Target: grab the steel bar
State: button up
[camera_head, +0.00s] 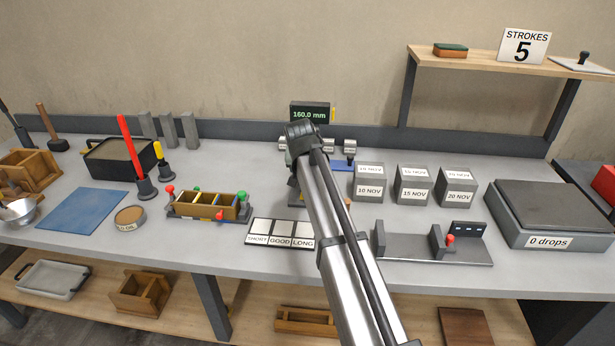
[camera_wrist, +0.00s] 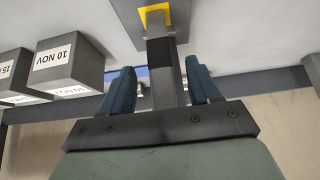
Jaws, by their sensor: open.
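A dark grey upright bar (camera_wrist: 162,60), which looks like the steel bar, shows in the wrist view. One end is at a yellow-marked grey fixture (camera_wrist: 178,12). My gripper (camera_wrist: 160,68) is open, with one blue finger on each side of the bar and visible gaps between. The bar's far end is hidden behind the gripper body. In the head view my gripper (camera_head: 304,131) is in front of a display reading 160.0 mm (camera_head: 310,113). My arm hides the bar and most of the fixture there.
Dated grey blocks (camera_head: 413,186) stand right of my arm, and a holder with a red knob (camera_head: 425,247) lies nearer. A SHORT/GOOD/LONG tray (camera_head: 280,233) and a wooden mould (camera_head: 208,205) are on the left.

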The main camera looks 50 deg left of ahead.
jog(key=w+a, duration=0.2)
jog(key=w+a+f, duration=0.1)
jog(key=shift+w+a, duration=0.4)
grip_shut()
dwell(0.6)
